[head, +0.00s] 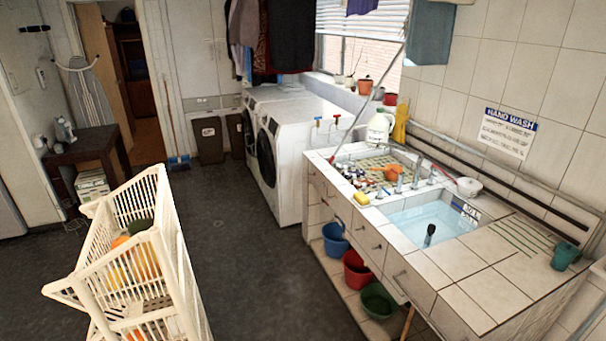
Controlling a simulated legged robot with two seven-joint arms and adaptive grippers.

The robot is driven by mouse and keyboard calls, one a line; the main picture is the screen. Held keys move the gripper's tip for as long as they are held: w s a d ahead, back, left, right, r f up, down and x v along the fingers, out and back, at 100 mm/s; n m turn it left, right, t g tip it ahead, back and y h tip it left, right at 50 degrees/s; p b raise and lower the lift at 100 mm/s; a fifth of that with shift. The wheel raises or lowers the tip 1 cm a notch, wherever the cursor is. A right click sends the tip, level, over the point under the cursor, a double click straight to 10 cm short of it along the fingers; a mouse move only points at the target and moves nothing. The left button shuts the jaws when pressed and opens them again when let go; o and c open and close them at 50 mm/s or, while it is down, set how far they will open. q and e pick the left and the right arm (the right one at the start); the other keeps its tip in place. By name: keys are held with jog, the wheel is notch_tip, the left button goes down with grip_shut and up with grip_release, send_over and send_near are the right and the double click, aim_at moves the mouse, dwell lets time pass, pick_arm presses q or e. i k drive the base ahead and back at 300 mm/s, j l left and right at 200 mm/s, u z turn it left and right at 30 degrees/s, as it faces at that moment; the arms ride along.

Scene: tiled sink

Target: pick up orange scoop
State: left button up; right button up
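An orange object (392,172), which may be the orange scoop, lies among small colourful items at the left basin of the tiled sink counter (461,260). Its exact shape is too small to tell. A smaller yellow-orange piece (361,198) sits at the counter's front edge. More orange things (143,262) show through the slats of the white plastic rack at the left, partly hidden. Neither of my grippers is in view.
The white rack (100,225) stands at the front left. The right basin (425,222) holds water and a dark upright item. Blue, red and green buckets (378,300) sit under the counter. White washing machines (290,150) stand behind. Dark floor (250,265) between rack and counter is clear.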

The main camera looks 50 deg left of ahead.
aim_at(389, 175)
jog(key=u, duration=1.35)
